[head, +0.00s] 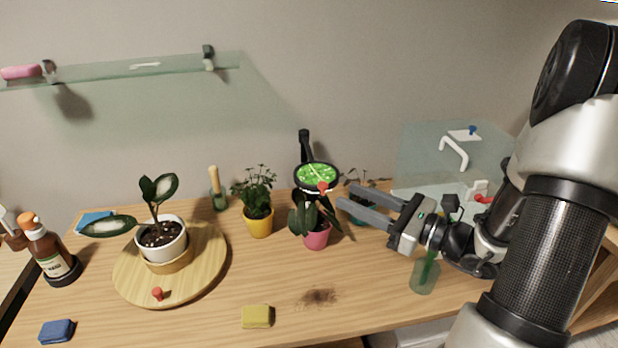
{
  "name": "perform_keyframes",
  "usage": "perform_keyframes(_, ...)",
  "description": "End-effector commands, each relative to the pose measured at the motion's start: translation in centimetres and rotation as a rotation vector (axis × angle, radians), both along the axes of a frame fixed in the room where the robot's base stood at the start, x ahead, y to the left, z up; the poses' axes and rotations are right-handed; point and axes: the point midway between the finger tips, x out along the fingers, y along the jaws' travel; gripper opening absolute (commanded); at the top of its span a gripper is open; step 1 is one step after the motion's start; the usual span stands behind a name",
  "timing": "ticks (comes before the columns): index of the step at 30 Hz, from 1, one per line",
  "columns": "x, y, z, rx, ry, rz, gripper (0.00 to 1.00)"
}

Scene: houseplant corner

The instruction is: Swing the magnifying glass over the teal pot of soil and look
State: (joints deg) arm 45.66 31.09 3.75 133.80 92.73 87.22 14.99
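The magnifying glass (316,176) is a round, dark-rimmed lens on a black arm (304,145) at the back of the table. It sits above the plant in the pink pot (317,237), and bright green shows through the lens. A red knob (323,187) is on its front right rim. The teal pot (370,209) stands to the right of the lens, mostly hidden behind my gripper; I cannot see its soil. My gripper (343,195) is open and empty, pointing left, with its fingertips just right of the red knob and apparently apart from it.
A yellow pot (259,222) stands left of the pink pot. A round wooden board (205,275) carries a white pot (160,240). A glass with a green stem (425,276) stands below my gripper. A yellow sponge (256,316) and spilled soil (319,298) lie in front; the front middle is otherwise clear.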

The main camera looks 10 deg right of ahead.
Motion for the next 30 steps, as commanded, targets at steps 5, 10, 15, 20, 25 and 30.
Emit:
perform_keyframes(5, 2.8, 3.0, 0.1, 0.001, 0.0, 0.006, 0.36)
perform_keyframes(10, 5.5, 5.5, 0.1, 0.001, -0.001, 0.006, 0.36)
perform_keyframes(15, 7.5, 7.4, 0.0, 0.001, -0.001, 0.003, 0.36)
perform_keyframes(20, 8.5, 8.4, 0.0, 0.001, 0.0, 0.002, 0.36)
perform_keyframes(25, 8.9, 8.7, 0.0, 0.001, -0.001, 0.002, 0.36)
perform_keyframes(30, 8.8, 8.6, 0.0, 0.001, 0.0, 0.001, 0.36)
